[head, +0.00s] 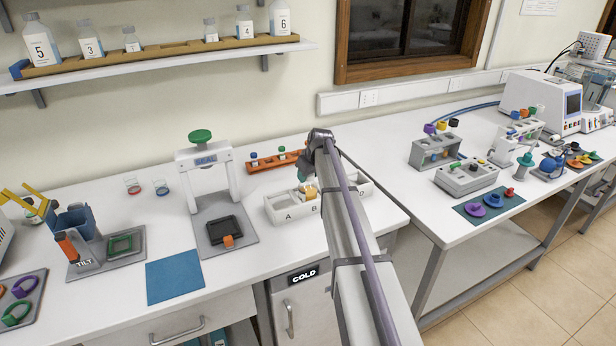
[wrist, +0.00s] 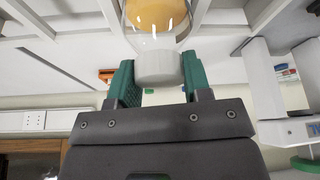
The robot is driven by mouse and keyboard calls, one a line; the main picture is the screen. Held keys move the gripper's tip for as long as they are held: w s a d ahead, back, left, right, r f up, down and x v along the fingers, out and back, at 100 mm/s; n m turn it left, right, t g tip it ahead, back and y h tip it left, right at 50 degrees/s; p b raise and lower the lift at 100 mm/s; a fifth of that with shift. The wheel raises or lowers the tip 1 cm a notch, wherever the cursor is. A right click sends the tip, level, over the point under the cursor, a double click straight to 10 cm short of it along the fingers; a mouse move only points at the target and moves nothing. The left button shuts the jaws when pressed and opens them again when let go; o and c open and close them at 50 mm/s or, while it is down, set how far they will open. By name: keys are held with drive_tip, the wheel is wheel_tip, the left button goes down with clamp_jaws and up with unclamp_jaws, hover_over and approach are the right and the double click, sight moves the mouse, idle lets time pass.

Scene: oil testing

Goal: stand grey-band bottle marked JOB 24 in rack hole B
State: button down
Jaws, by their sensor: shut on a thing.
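My gripper (head: 305,174) is over the white rack (head: 283,204), which is marked A, B and D on its front; the third letter is hidden by my arm. In the wrist view my gripper's green fingers (wrist: 157,80) are shut on a bottle (wrist: 152,20) by its pale grey top part. The bottle holds amber liquid. In the head view the bottle (head: 310,191) shows as a small amber patch above the letter B, at the rack's top. I cannot tell how deep it sits in a hole. No JOB marking is readable.
An orange rack (head: 272,163) lies behind the white rack. A press marked SEAL (head: 206,160) stands to its left, with a blue mat (head: 174,276) in front. A grey stand (head: 432,148) and a grey block (head: 467,178) are on the right-hand table.

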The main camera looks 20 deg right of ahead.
drive_tip(key=c, duration=0.6)
unclamp_jaws()
drive_tip(key=shift+o, duration=0.2)
drive_tip(key=shift+r, duration=0.1)
drive_tip(key=a+p+v, duration=0.1)
drive_tip(key=p+v, duration=1.1)
drive_tip(key=s+a+m+g, duration=0.1)
drive_tip(key=s+a, duration=0.7)
drive_tip(key=s, duration=0.3)
drive_tip(key=s+a+f+m+g, duration=0.1)
drive_tip(key=s+a+g, duration=0.1)
drive_tip(key=s+a, duration=0.75)
drive_tip(key=s+a+g, duration=0.1)
drive_tip(key=s+a, duration=0.5)
drive_tip(key=s, duration=0.6)
wheel_tip(320, 180, down, 10)
drive_tip(key=b, duration=1)
drive_tip(key=shift+w+h, duration=0.2)
drive_tip(key=shift+h, duration=0.2)
